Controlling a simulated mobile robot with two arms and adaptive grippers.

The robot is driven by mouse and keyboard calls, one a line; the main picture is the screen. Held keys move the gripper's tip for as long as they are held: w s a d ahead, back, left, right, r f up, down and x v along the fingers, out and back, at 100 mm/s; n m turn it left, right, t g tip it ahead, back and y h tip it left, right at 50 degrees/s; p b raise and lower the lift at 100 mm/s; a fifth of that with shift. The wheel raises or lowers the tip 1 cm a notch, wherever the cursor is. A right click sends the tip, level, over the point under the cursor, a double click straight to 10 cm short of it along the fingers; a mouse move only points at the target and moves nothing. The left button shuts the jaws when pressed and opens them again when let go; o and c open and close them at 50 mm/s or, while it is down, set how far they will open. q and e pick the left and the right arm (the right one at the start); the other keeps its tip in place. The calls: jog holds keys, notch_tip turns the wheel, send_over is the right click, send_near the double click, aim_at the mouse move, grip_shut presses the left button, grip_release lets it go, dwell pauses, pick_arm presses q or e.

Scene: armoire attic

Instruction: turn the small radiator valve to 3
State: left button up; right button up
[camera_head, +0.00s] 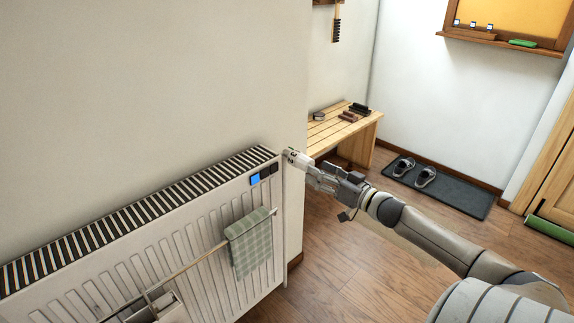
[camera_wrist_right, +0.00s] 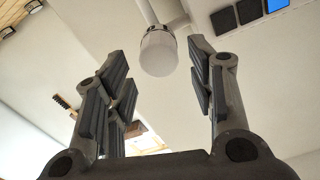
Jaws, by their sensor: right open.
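The small radiator valve is a white rounded knob (camera_wrist_right: 158,53) on a pale pipe, in the upper middle of the right wrist view. It is between the lines of the two fingers, near their tips, with clear gaps on both sides. No number or mark on it is readable. In the head view my right gripper (camera_head: 307,164) is at the radiator's upper right corner. Its dark-padded fingers also show in the right wrist view, spread apart and empty. The white radiator (camera_head: 205,220) stands along the wall. My left gripper is out of view.
A checked green towel (camera_head: 250,243) hangs on the radiator's rail (camera_head: 190,265). Blue and black squares (camera_head: 255,179) sit near its top right. A wooden bench (camera_head: 340,131) stands behind my gripper. A dark mat (camera_head: 440,188) with shoes lies on the open floor.

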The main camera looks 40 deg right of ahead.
aim_at(295, 160)
jog(key=w, duration=0.2)
jog(key=w+b, duration=0.1)
jog(key=w, duration=0.2)
jog(key=w+b, duration=0.1)
jog(key=w, duration=0.2)
jog(key=shift+a, duration=0.25)
jog(key=shift+w+a+f+b, duration=0.1)
jog(key=shift+w+b, duration=0.2)
jog(key=shift+w, duration=0.65)
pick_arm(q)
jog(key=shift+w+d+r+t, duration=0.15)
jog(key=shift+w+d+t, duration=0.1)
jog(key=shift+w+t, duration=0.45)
pick_arm(e)
jog(key=shift+w, duration=0.25)
